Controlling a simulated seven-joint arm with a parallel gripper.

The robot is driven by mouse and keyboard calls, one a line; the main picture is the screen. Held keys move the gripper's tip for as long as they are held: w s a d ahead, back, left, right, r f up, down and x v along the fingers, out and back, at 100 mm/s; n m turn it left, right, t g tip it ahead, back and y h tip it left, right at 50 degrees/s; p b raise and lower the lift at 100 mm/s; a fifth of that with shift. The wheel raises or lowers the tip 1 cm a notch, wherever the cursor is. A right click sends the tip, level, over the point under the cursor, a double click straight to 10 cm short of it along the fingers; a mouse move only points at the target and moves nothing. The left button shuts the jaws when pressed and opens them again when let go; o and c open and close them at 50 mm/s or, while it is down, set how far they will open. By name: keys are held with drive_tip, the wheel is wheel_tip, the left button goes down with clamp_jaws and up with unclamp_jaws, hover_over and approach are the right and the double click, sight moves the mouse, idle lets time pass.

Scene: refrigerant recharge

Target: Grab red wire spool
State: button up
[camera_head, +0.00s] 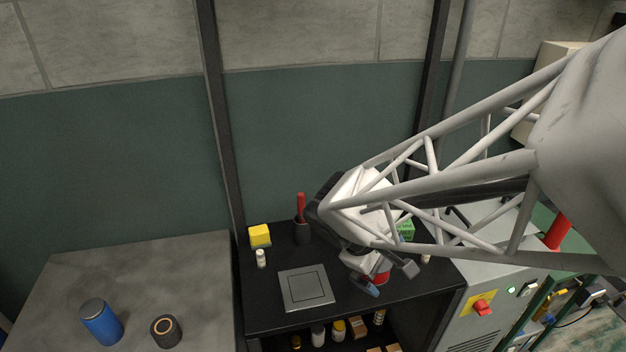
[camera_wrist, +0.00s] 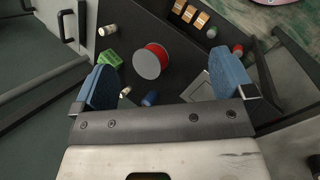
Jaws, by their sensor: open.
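The red wire spool (camera_wrist: 152,62) stands on the black workbench, with a grey round end face and a red rim in the wrist view. In the head view only a red part of the spool (camera_head: 382,278) shows, because my gripper covers the rest. My gripper (camera_wrist: 165,56) is open, with its blue finger pads spread wide to the left and right of the spool in the picture. In the head view my gripper (camera_head: 389,279) hangs over the right part of the bench. Nothing is between its fingers, and I cannot tell its exact height above the spool.
A green block (camera_wrist: 113,60) and a small bottle (camera_wrist: 107,30) stand close to the spool. A yellow block (camera_head: 260,235), a black cup (camera_head: 302,233) with a red handle and a square grey plate (camera_head: 306,288) are farther left. A grey cabinet (camera_head: 497,285) adjoins the bench's right side.

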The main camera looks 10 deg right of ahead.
drive_tip(key=w+f+n+t+h, duration=0.2)
drive_tip(key=w+f+n, duration=0.1)
drive_tip(key=f+n, duration=0.2)
drive_tip(key=w+f+n+t+h, duration=0.2)
drive_tip(key=w+f+n, duration=0.2)
drive_tip(key=f+n, duration=0.1)
drive_tip(key=w+f+n+t+h, duration=0.1)
drive_tip(key=w+f+n+h, duration=0.1)
drive_tip(key=w+f+n, duration=0.2)
drive_tip(key=shift+w+a+f+n+t, duration=0.1)
drive_tip(key=shift+w+f+n+t, duration=0.1)
drive_tip(key=shift+f+n, duration=0.3)
drive_tip(key=shift+w+a+f+n+t, duration=0.1)
drive_tip(key=shift+f+n+t, duration=0.1)
drive_tip(key=shift+f+n, duration=0.25)
drive_tip(key=shift+d, duration=0.1)
drive_tip(key=shift+x, duration=1.25)
drive_tip(key=shift+d, duration=0.1)
drive_tip(key=shift+x, duration=2.55)
drive_tip(key=c, duration=0.9)
